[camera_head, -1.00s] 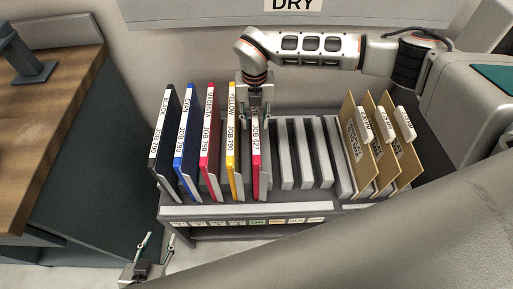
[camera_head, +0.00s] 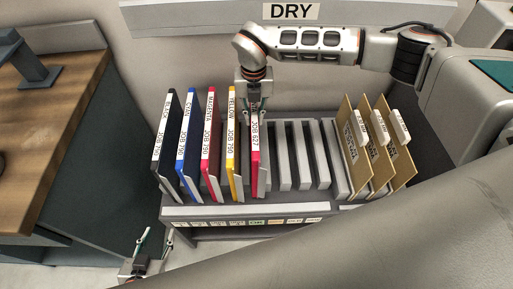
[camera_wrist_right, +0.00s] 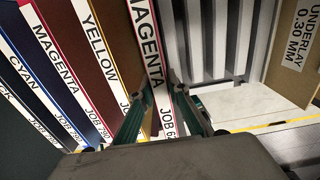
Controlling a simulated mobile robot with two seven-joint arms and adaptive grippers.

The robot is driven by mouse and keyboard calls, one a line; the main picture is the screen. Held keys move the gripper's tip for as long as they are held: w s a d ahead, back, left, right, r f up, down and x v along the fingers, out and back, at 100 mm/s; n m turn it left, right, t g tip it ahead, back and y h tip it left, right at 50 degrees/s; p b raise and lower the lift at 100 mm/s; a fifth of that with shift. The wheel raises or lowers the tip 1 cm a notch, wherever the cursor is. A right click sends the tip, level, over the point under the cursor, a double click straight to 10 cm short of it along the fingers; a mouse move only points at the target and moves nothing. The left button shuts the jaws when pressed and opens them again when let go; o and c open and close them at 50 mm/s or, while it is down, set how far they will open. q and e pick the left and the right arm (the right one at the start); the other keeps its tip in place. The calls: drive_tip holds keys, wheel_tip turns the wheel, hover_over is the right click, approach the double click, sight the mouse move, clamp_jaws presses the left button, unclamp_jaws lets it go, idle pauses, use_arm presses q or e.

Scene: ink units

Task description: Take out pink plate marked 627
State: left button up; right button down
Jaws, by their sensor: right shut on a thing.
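The pink plate marked JOB 627 (camera_head: 255,150) stands upright in the rack (camera_head: 245,211), just right of the yellow plate. In the wrist view its white label (camera_wrist_right: 149,45) reads MAGENTA and JOB 6, with the rest hidden by a finger. My right gripper (camera_head: 257,112) reaches down from above and is shut on this plate near its top edge. Its two fingers also show in the wrist view (camera_wrist_right: 160,103), one on each side of the plate. My left gripper (camera_head: 155,238) is low at the left, in front of the rack, with its fingers apart and empty.
Yellow (camera_head: 232,140), magenta JOB 790 (camera_head: 209,140), blue (camera_head: 187,140) and black (camera_head: 168,140) plates stand close on the left. Empty slots (camera_head: 303,155) lie to the right, then tan underlay sheets (camera_head: 366,150). A wooden table (camera_head: 50,120) is at far left.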

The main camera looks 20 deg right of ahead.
wheel_tip(320, 180, up, 8)
drive_tip(key=p, duration=0.5)
drive_tip(key=shift+f, duration=0.25)
